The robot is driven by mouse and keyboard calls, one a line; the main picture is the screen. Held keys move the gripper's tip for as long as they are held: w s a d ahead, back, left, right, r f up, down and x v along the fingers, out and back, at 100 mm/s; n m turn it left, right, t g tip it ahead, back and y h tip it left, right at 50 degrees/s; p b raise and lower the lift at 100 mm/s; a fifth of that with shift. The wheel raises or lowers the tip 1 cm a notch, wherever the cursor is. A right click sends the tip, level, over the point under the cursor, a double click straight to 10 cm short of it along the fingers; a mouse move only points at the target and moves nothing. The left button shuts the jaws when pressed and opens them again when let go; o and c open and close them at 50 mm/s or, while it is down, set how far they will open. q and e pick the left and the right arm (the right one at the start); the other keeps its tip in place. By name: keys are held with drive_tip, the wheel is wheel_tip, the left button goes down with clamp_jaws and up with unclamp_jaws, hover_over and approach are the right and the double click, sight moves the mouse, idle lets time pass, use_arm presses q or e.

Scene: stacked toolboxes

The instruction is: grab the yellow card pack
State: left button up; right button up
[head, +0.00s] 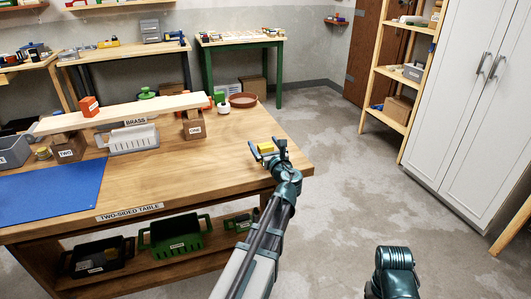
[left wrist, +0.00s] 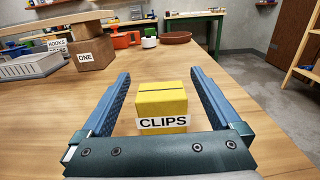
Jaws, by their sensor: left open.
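A small yellow box (left wrist: 162,101) with a white CLIPS label stands upright on the wooden table; I see no other yellow pack near my gripper. In the head view the yellow box (head: 266,150) is near the table's right end. My left gripper (head: 268,146) is open, with one finger on each side of the box. In the left wrist view the open fingers of my left gripper (left wrist: 160,74) leave a visible gap on both sides of it. My right gripper is out of view.
The wooden table (head: 225,165) is clear around the box. A blue mat (head: 50,190) lies at left.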

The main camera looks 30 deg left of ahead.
use_arm(q)
drive_tip(key=shift+x, duration=0.95)
drive_tip(key=shift+d, duration=0.1)
drive_tip(key=c, duration=1.5)
drive_tip(key=shift+r, duration=0.1)
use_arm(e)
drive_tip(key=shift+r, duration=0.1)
